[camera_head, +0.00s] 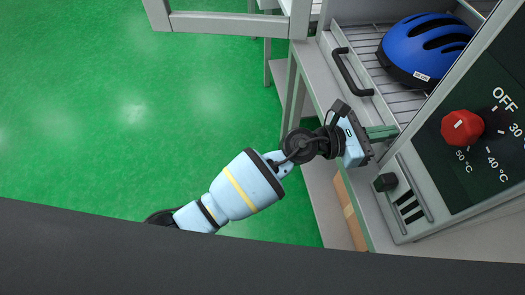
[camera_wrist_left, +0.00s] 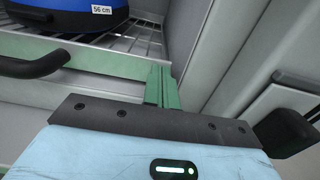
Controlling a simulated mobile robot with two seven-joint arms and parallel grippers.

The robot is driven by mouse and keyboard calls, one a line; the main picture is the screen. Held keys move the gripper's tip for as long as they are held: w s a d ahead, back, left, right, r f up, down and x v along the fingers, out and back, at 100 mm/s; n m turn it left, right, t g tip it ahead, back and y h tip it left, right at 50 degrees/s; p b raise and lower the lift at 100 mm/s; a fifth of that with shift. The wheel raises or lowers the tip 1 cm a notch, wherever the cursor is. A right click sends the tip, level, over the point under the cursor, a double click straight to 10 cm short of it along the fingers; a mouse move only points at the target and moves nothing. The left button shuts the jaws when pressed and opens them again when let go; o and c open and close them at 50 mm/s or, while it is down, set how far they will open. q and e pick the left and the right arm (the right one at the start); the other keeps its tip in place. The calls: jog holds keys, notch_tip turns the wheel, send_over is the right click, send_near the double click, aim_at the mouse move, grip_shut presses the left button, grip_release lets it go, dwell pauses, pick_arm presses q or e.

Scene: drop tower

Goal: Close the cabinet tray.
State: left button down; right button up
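The cabinet tray (camera_head: 403,98) is a wire rack with a pale front panel and a black bar handle (camera_head: 350,72). It appears to stand out from the cabinet (camera_head: 408,222). A blue helmet (camera_head: 425,48) lies on it. My left gripper (camera_head: 382,132) is at the tray's front corner, near the control panel. Its fingers look together, with nothing seen between them. In the left wrist view the fingers (camera_wrist_left: 159,84) are beside the tray's front edge, right of the handle (camera_wrist_left: 35,66); I cannot tell whether they touch it. My right gripper is not in view.
A grey-framed door (camera_head: 228,22) stands open at the top. The control panel (camera_head: 490,135) with a red knob (camera_head: 462,128) is to the right of my left gripper. A black knob (camera_head: 386,182) sticks out below. Green floor (camera_head: 120,120) is clear at left.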

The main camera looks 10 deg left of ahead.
aim_at(401, 129)
pick_arm(q)
jog(key=x, duration=0.2)
jog(key=shift+d+f+b, duration=0.1)
jog(key=shift+d+b, duration=0.2)
jog(key=shift+w+d, duration=0.25)
jog(key=shift+d, duration=0.35)
jog(key=shift+r, duration=0.25)
jog(key=shift+r, duration=0.15)
